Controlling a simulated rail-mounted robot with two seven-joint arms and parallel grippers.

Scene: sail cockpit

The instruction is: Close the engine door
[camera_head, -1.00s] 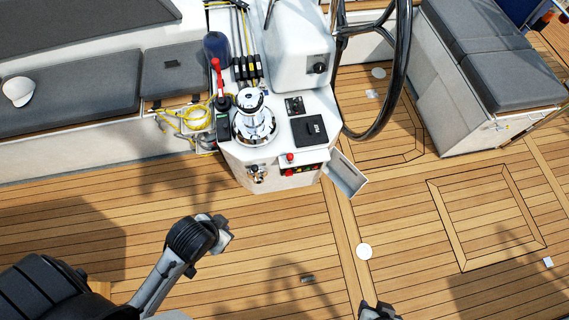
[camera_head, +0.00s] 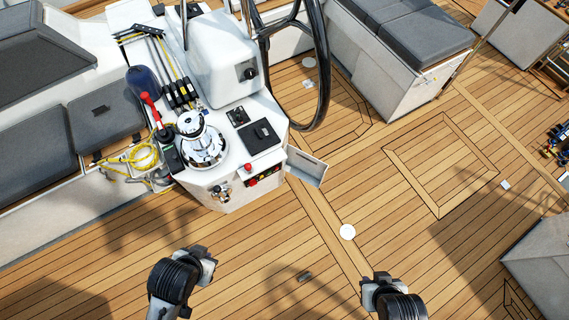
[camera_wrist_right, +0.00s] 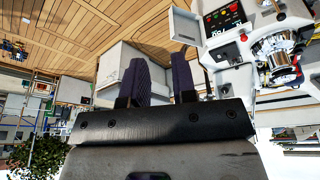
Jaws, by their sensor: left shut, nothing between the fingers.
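The engine door (camera_head: 306,168) is a small pale flap standing open at the right side of the white console's (camera_head: 215,190) front corner. Beside it is the engine panel (camera_head: 263,177) with red, yellow and green parts. In the right wrist view the open door (camera_wrist_right: 186,25) shows at the top, beside the panel (camera_wrist_right: 222,18). My left gripper (camera_head: 207,262) is shut and empty over the deck, below the console in the picture. My right gripper (camera_head: 375,284) is over the deck, below and right of the door, apart from it. Its two fingers (camera_wrist_right: 159,60) stand apart with nothing between them.
A steering wheel (camera_head: 320,75) rises behind the console. Grey-cushioned benches stand left (camera_head: 103,118) and right (camera_head: 425,35). The wooden deck before the door is mostly clear.

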